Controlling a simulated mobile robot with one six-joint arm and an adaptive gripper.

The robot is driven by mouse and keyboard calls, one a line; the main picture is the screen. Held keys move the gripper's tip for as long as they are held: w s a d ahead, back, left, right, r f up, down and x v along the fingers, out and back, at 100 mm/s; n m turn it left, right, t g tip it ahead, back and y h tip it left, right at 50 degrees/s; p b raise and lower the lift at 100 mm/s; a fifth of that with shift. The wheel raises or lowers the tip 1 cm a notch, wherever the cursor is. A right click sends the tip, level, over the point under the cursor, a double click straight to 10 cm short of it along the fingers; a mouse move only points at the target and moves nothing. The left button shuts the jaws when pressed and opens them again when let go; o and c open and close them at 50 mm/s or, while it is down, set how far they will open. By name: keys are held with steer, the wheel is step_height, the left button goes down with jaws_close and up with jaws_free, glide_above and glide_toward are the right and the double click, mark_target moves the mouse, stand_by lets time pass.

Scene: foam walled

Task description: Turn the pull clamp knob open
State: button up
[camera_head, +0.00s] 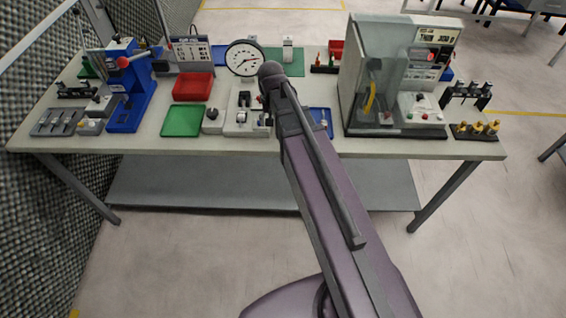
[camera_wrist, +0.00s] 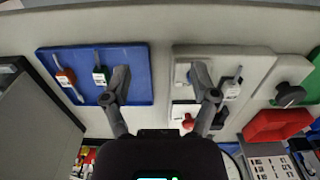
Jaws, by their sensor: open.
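A pale clamp plate (camera_wrist: 262,62) lies on the table under my gripper in the wrist view. It carries several small clamps, including a grey-and-black one (camera_wrist: 232,88) and one with a red knob (camera_wrist: 188,123). I cannot tell which is the pull clamp. The plate also shows in the head view (camera_head: 236,129), partly behind my arm. My gripper (camera_wrist: 160,97) is open and empty. Its left finger is over the blue mat (camera_wrist: 140,62), and its right finger is over the plate, covering part of a clamp. In the head view my arm hides the gripper.
A black round knob on a grey block (camera_wrist: 288,94) stands beside the plate. Red (camera_head: 193,87) and green (camera_head: 183,121) trays and a dial gauge (camera_head: 244,58) are near. A tall grey machine (camera_head: 380,60) stands right; a blue press (camera_head: 128,85) stands left.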

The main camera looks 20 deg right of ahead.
steer(key=s+f+n+b, duration=0.3)
steer(key=s+f+b, duration=0.1)
steer(key=s, duration=0.7)
steer(key=shift+f+b, duration=0.35)
steer(key=shift+f, duration=0.3)
steer(key=shift+s+a, duration=0.1)
steer(key=shift+s, duration=0.35)
steer(key=shift+r, duration=0.1)
stand_by(0.6)
